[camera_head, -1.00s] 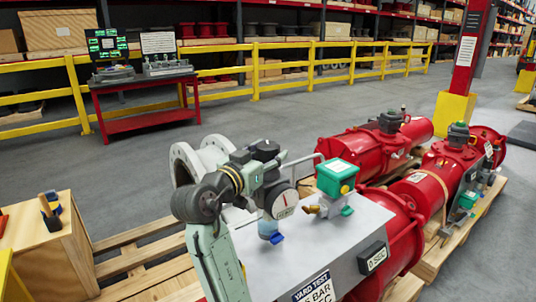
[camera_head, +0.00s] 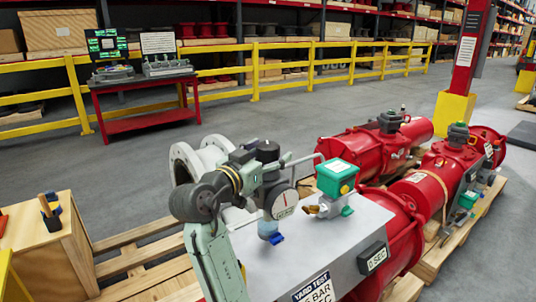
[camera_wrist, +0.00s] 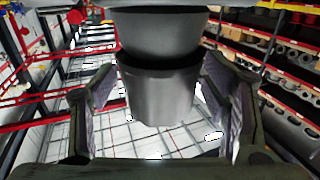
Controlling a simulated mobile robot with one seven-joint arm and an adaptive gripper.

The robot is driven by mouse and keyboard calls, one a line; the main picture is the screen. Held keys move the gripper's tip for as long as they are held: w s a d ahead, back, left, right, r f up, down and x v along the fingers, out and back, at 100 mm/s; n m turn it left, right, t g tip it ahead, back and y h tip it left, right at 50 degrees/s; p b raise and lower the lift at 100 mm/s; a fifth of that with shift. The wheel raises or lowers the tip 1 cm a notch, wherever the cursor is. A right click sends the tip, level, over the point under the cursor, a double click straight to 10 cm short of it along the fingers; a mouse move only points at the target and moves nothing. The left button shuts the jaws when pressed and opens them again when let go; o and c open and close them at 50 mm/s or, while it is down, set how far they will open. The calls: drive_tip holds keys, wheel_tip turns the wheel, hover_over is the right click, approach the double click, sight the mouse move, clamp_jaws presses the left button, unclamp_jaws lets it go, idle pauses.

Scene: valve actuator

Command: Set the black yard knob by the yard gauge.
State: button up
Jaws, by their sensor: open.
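The yard gauge (camera_head: 281,202) has a round white face with a needle and stands on the grey bench of the yard test unit. A black rounded part (camera_head: 267,151), which looks like the yard knob, shows just above it. My gripper (camera_head: 258,172) is at the regulator behind the gauge, its fingers partly hidden in the head view. In the wrist view my gripper (camera_wrist: 157,105) is open, with one finger on each side of a dark grey cylindrical part (camera_wrist: 160,92), likely the knob. Gaps show beside it, so the fingers look apart from it.
A teal-green box (camera_head: 337,177) with a brass fitting stands close right of the gauge. A "0 SEC" display (camera_head: 373,257) is on the bench front. Red actuators (camera_head: 365,152) lie behind and right. A wooden crate (camera_head: 45,245) stands at left. Open floor lies beyond.

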drive_tip(key=shift+s, duration=0.1)
drive_tip(key=v, duration=1.2)
